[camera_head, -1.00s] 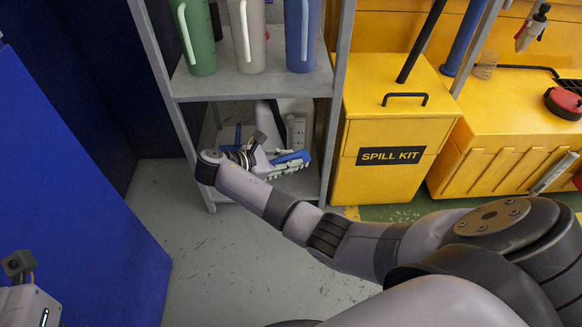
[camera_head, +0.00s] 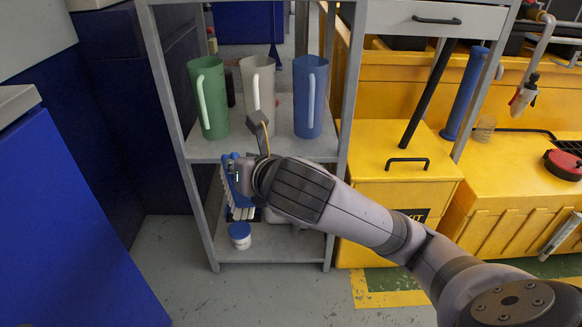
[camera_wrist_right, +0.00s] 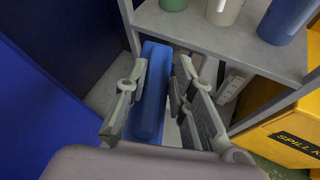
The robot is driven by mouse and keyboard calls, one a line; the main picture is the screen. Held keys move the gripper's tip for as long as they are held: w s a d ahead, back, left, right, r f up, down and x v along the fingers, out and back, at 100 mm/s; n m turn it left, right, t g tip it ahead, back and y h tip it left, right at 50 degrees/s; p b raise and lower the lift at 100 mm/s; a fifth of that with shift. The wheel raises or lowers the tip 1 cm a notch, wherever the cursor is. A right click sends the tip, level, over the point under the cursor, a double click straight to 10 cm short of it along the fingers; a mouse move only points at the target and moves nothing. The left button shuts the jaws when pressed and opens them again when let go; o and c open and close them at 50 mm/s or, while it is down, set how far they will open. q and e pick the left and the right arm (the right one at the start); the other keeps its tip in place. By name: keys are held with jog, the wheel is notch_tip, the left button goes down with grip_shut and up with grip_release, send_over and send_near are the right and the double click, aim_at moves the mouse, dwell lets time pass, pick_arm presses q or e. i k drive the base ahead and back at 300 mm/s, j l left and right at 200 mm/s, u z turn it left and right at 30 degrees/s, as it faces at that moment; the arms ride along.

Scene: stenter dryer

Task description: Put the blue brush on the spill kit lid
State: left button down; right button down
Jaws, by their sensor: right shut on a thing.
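The blue brush (camera_head: 236,200), with pale bristles, is held by my right gripper (camera_head: 240,175) in front of the shelf rack. In the right wrist view the blue brush (camera_wrist_right: 153,92) lies lengthwise between the two fingers of the right gripper (camera_wrist_right: 161,72), which are shut on it. In the head view my wrist hides part of the brush. The yellow spill kit lid (camera_head: 378,165), with a black handle (camera_head: 407,163), is to the right of the rack. Its top is bare around the handle. My left gripper is not in view.
The grey rack's upper shelf (camera_head: 275,145) holds a green jug (camera_head: 212,100), a beige jug (camera_head: 257,90) and a blue jug (camera_head: 308,100). A white jar with a blue lid (camera_head: 240,235) is low in the rack. A black pole (camera_head: 428,95) and blue tube (camera_head: 465,95) stand behind the lid.

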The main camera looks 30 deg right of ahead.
aim_at(416, 148)
jog(key=l+z, duration=0.75)
jog(key=l+u, duration=0.4)
jog(key=l, duration=0.3)
jog(key=l+u, duration=0.35)
jog(key=l, duration=0.35)
